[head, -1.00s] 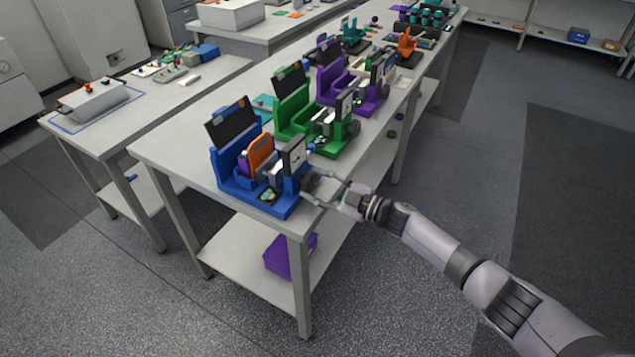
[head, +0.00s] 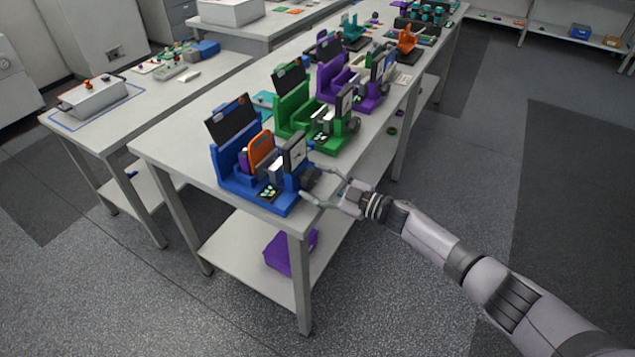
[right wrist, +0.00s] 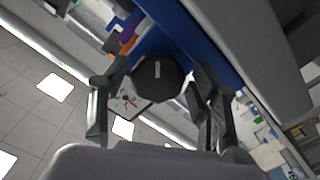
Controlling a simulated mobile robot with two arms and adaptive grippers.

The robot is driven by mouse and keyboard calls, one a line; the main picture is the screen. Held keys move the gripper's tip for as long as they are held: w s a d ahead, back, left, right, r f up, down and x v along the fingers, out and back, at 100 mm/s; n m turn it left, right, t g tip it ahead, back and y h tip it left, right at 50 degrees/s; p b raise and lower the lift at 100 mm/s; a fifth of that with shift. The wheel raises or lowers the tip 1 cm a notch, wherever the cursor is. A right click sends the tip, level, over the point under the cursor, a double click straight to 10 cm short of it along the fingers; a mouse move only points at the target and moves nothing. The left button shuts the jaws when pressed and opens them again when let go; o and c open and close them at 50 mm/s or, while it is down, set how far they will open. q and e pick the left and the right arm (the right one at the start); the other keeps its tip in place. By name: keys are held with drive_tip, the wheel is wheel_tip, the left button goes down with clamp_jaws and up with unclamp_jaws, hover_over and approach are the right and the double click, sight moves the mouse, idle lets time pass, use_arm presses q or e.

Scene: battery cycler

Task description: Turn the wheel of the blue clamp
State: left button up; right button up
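The blue clamp (head: 228,172) stands at the near corner of the long table, with an orange and purple piece (head: 261,150) in it. Its dark wheel (head: 309,178) is on the right side, facing my right arm. In the right wrist view the wheel (right wrist: 158,80) is a dark disc with a short pale mark. My right gripper (head: 311,181) is open, with one finger on either side of the wheel. In the right wrist view (right wrist: 156,88) gaps show between the fingers and the wheel. My left gripper is not in view.
A green clamp (head: 291,112) and a purple clamp (head: 330,78) stand farther along the same table (head: 182,140). A purple box (head: 290,252) sits on the lower shelf. A side table (head: 110,128) is at the left. The floor to the right is clear.

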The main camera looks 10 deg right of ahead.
drive_tip(key=shift+o, duration=0.6)
drive_tip(key=v, duration=1.2)
idle(0.5)
